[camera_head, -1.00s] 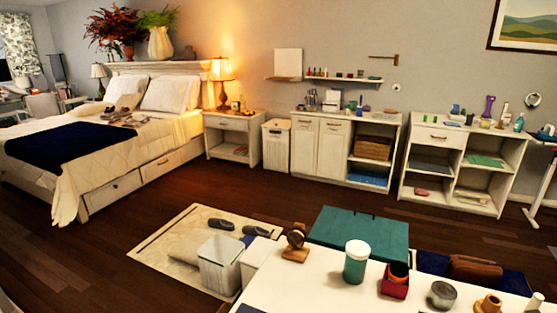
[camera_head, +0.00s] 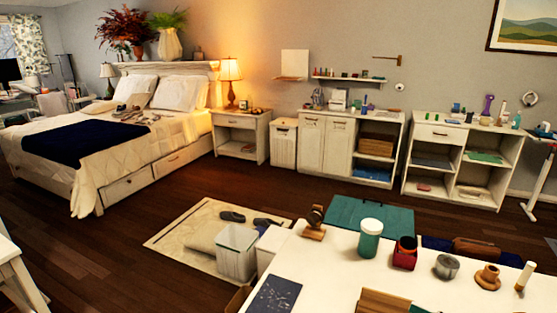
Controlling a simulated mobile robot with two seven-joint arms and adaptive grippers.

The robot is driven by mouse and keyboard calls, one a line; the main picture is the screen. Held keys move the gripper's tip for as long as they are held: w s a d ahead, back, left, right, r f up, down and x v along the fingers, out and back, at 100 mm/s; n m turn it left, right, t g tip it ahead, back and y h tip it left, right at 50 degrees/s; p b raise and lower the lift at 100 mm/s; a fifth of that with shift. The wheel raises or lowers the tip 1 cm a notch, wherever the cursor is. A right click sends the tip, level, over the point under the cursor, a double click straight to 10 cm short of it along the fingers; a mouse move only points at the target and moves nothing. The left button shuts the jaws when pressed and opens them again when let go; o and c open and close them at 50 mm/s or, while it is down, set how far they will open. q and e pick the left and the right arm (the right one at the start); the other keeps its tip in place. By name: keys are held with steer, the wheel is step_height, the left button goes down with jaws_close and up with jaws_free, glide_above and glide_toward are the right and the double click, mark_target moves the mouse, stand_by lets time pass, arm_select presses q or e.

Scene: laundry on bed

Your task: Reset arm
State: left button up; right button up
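Neither of my grippers shows in the head view, and no part of my arms can be made out. The bed (camera_head: 105,150) stands at the left, with a navy blanket (camera_head: 82,143) across its lower part. Pale, greyish folded laundry (camera_head: 132,114) lies on the bed in front of the white pillows (camera_head: 178,93).
A white table (camera_head: 325,262) with a teal-bodied jar (camera_head: 370,238), a red box (camera_head: 405,252) and other small items fills the lower right. A white bin (camera_head: 237,252) and slippers (camera_head: 250,219) are on the rug (camera_head: 180,232). Dark wooden floor (camera_head: 120,250) is clear beside the bed.

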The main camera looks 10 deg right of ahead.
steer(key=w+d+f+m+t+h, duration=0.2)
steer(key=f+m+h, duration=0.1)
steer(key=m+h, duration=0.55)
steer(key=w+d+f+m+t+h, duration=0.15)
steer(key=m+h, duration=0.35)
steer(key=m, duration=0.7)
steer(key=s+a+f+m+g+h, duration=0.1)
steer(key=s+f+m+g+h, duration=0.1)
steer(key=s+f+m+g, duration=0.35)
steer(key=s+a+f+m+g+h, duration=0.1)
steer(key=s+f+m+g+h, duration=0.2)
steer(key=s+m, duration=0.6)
arm_select(q)
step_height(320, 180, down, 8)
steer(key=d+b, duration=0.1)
steer(key=b, duration=0.7)
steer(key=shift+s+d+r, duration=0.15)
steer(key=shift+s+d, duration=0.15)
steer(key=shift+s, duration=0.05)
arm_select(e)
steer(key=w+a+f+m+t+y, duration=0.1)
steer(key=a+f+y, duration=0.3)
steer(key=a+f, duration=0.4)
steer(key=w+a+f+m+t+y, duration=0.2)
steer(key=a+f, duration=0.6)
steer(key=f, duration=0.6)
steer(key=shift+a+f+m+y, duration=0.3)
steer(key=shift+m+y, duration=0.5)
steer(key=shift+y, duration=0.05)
